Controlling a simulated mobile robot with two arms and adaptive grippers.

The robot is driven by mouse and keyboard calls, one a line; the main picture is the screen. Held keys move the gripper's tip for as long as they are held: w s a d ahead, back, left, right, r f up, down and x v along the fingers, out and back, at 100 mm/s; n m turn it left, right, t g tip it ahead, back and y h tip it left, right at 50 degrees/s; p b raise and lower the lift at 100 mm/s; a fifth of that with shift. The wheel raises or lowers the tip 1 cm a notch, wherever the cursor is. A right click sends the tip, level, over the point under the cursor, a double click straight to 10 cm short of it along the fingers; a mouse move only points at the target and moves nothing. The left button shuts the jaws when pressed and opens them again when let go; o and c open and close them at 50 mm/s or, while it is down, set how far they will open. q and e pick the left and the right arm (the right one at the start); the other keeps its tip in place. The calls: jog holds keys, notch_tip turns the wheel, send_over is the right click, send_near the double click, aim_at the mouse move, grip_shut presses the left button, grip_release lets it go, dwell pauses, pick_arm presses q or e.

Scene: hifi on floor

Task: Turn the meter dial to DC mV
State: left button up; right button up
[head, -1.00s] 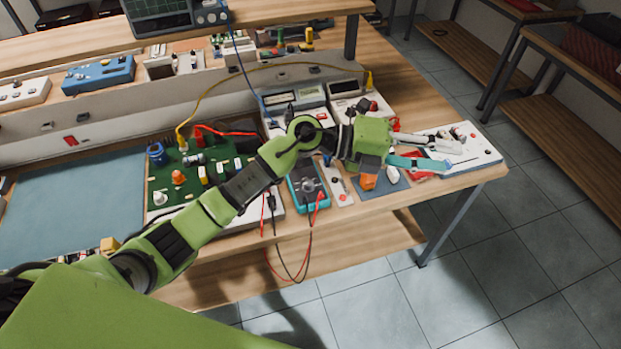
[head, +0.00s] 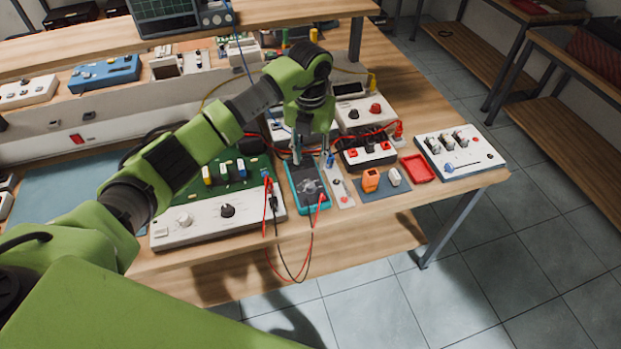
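The meter (head: 295,203) is a teal-cased handheld multimeter lying near the front edge of the bench. Its round dark dial (head: 310,187) faces up, and its markings are too small to read. Red and black leads run from its lower end over the bench edge. My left gripper (head: 311,158) points down over the meter's upper part, just behind the dial. Its fingers look spread with nothing between them, and I cannot tell whether they touch the meter. The gripper hides the meter's top end. My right gripper is not in view.
A white panel with a black knob (head: 228,211) and a green board sit left of the meter. A narrow white switch strip (head: 340,186), an orange block (head: 371,180), a red tray (head: 417,168) and a white switch box (head: 460,152) lie to the right.

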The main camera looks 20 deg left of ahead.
aim_at(310, 185)
pick_arm(q)
notch_tip(310, 185, down, 10)
jog(key=shift+f+p, duration=0.1)
jog(key=shift+p, duration=1.05)
grip_shut()
